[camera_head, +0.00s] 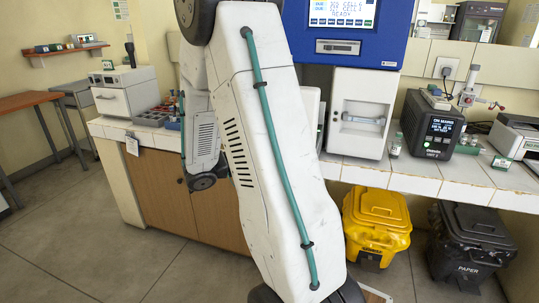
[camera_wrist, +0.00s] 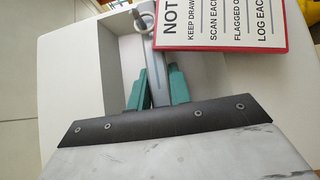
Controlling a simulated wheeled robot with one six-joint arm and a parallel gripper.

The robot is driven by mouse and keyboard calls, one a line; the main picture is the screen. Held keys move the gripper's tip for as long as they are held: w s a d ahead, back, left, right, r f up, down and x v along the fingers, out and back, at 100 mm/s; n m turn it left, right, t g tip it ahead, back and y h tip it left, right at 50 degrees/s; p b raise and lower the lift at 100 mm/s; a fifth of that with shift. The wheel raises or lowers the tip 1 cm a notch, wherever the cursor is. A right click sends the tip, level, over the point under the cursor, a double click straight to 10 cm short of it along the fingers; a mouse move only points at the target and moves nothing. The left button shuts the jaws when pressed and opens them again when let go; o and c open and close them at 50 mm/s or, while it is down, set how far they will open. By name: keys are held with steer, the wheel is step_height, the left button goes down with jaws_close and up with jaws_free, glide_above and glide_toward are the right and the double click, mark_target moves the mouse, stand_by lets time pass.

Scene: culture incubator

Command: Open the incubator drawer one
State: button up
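The incubator (camera_head: 345,45) has a blue upper part with a lit display and stands on the white counter. Below it is a white front (camera_head: 362,88) with a recessed bar handle (camera_head: 363,119). My arm covers much of the area left of it, and my gripper is hidden in the head view. In the wrist view, my gripper (camera_wrist: 157,80) shows two teal fingers, apart, on either side of a grey bar (camera_wrist: 156,70) with a rounded end. The bar lies within a white recess (camera_wrist: 118,55). I cannot tell whether the fingers press on it. No drawer number is readable.
A red-edged sign (camera_wrist: 225,22) sits close beside the fingers. A small vial (camera_head: 396,145) and a dark device (camera_head: 430,126) stand right of the white front. Yellow (camera_head: 376,222) and black (camera_head: 470,240) bins are under the counter. The floor at left is clear.

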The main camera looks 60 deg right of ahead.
steer(key=o, duration=0.4)
steer(key=shift+s, duration=0.1)
steer(key=v, duration=0.7)
steer(key=shift+w+a, duration=0.25)
steer(key=shift+a, duration=0.05)
